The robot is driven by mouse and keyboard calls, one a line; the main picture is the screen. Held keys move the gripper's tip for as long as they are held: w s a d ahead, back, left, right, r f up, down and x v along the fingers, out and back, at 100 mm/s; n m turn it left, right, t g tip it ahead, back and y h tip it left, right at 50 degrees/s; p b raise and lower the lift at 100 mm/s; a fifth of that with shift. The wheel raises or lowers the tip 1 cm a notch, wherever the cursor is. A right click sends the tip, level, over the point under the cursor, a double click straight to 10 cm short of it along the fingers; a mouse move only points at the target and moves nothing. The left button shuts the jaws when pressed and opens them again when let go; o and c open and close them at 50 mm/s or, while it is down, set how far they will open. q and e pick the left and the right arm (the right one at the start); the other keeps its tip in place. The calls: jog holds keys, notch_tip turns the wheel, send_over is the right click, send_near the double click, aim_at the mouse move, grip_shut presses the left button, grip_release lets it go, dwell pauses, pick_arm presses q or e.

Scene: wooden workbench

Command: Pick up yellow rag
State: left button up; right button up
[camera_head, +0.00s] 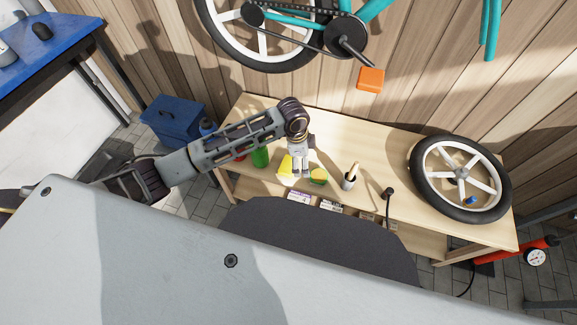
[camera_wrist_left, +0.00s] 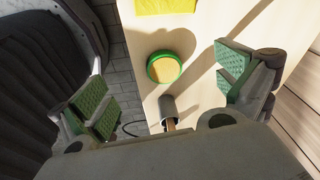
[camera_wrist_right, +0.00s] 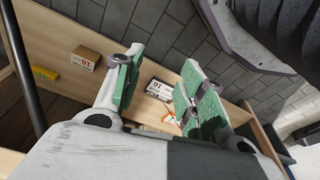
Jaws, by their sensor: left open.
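The yellow rag (camera_head: 285,167) lies on the wooden workbench, partly hidden by my left gripper (camera_head: 301,168) in the head view. Part of the rag also shows at the top edge of the left wrist view (camera_wrist_left: 166,6). My left gripper is open and empty above the bench, its green-padded fingers wide apart in the left wrist view (camera_wrist_left: 165,88). A round green-rimmed tin (camera_wrist_left: 165,68) lies between the fingers in that view, and the rag is beyond it. My right gripper (camera_wrist_right: 157,88) is open and empty, seen only in the right wrist view.
On the workbench (camera_head: 385,205), a green bottle (camera_head: 260,157) stands left of the rag, and a cup with a brush (camera_head: 349,179) stands right. A bicycle wheel (camera_head: 459,178) lies at the right end. Small boxes (camera_wrist_right: 84,59) sit on a shelf below.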

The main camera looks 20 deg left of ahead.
pick_arm(q)
jog(key=w+a+r+m+g+y+b, duration=0.1)
jog(key=w+a+r+m+y, duration=0.1)
jog(key=a, duration=0.4)
jog(key=shift+w+r+m, duration=0.3)
jog(key=shift+r, duration=0.4)
pick_arm(e)
jog(key=shift+s+a+f, duration=0.15)
jog(key=shift+s+f, duration=0.1)
jog(key=shift+f, duration=0.4)
jog(key=shift+s+a+f, duration=0.15)
jog(key=shift+s+f, duration=0.05)
jog(key=shift+f, duration=0.45)
pick_arm(q)
jog(key=shift+a+f, duration=0.1)
jog(key=b, duration=0.2)
send_over(288, 164)
jog(key=shift+f, duration=4.25)
pick_arm(e)
notch_tip(288, 164, up, 6)
jog(key=a, duration=0.1)
jog(key=shift+w+a+f, duration=0.1)
jog(key=shift+g, duration=0.3)
